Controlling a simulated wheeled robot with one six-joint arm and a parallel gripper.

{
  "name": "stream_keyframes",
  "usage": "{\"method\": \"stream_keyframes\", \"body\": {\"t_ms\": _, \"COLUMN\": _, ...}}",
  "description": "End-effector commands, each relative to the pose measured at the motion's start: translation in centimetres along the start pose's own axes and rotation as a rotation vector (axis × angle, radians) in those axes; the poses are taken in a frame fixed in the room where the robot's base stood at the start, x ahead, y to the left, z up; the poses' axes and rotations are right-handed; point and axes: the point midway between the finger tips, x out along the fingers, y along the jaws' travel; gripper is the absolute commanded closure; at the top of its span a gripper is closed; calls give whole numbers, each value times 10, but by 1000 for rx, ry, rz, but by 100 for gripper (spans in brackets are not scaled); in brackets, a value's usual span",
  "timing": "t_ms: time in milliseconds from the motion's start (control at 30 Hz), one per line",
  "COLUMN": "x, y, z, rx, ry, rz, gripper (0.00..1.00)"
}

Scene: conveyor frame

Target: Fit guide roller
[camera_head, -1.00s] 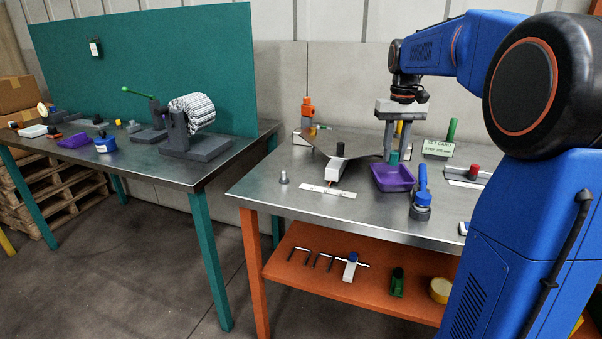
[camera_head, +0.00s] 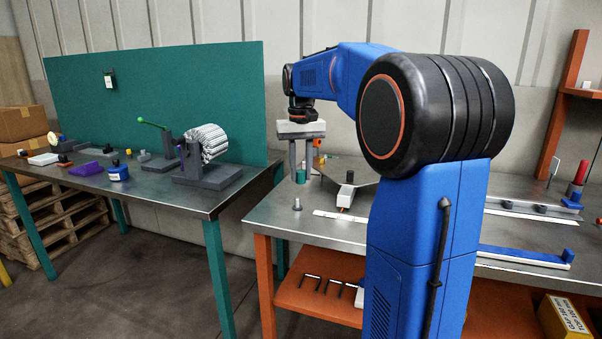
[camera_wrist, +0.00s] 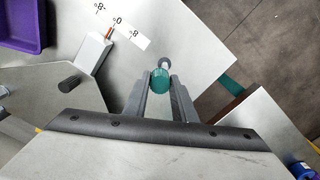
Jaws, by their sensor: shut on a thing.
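My gripper (camera_head: 301,160) is shut on a green cylinder (camera_head: 301,174), which I take to be the guide roller. In the wrist view the green round end (camera_wrist: 160,79) sits between the two grey fingers. A small silver peg (camera_head: 297,204) stands upright near the left end of the steel bench (camera_head: 275,213). In the wrist view the peg (camera_wrist: 164,62) shows just beyond the green end. In the head view the roller is above the peg, with a gap between them.
A white scale strip (camera_wrist: 130,29) and a white block with a red pointer (camera_wrist: 92,50) lie beside the peg. A purple tray (camera_wrist: 22,22) is further off. A teal-legged table (camera_head: 150,190) stands left, across a gap. My arm hides mid-bench.

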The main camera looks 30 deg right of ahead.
Motion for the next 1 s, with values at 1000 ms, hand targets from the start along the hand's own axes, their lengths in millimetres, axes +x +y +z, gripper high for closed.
{"method": "stream_keyframes", "body": {"t_ms": 1000, "x": 30, "y": 0, "z": 0, "rx": 8, "ry": -1, "rz": 0, "gripper": 98}}
